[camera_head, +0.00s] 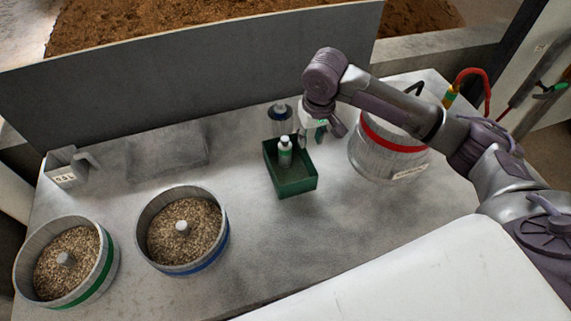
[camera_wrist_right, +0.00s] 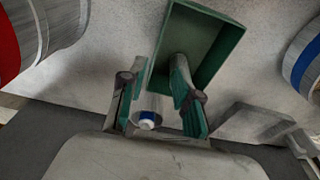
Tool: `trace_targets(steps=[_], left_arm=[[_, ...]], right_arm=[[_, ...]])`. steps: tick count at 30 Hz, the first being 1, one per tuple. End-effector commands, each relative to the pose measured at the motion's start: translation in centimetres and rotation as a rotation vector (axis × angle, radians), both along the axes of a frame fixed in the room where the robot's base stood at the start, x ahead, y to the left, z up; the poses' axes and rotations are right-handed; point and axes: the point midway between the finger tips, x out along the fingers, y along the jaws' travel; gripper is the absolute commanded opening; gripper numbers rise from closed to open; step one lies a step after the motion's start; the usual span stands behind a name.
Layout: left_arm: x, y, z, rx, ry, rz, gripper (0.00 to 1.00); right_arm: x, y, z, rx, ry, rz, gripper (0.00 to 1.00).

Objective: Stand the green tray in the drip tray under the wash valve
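My right gripper (camera_head: 314,136) is at the tray's far end. The right wrist view shows the fingers of the right gripper (camera_wrist_right: 157,100) spread apart, near one end of the green tray (camera_wrist_right: 225,45). I cannot tell whether they touch it. A clear jar with a blue-and-white top (camera_wrist_right: 147,122) shows between the fingers. I cannot make out the drip tray or wash valve for sure. My left gripper is out of view.
A jar (camera_head: 280,120) stands just behind the tray. A red-banded drum (camera_head: 372,165) is to its right, partly behind my arm. Two grain-filled tubs (camera_head: 228,232) (camera_head: 108,270) stand left. A red hose (camera_head: 488,88) is far right. The table in front of the tray is clear.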

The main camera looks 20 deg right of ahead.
Motion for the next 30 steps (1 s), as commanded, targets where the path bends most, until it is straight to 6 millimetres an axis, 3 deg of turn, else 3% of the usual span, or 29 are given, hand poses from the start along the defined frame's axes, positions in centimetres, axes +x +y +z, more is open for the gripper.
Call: trace_targets(steps=[3,9,16,24,30], left_arm=[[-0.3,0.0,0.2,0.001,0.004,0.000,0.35],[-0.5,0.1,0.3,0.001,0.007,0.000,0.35],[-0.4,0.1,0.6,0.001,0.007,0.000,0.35],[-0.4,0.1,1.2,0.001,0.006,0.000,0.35],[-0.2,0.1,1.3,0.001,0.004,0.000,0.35]], right_arm=[[0.3,0.0,-2.6,-0.001,0.004,0.000,0.32],[0.9,0.0,-5.7,0.000,0.001,0.002,0.32],[1.3,-0.3,-7.2,-0.002,0.000,0.003,0.32],[2.3,-0.6,-10.9,-0.002,0.000,0.005,0.32],[2.4,-0.6,-11.5,-0.002,-0.003,0.005,0.32]])
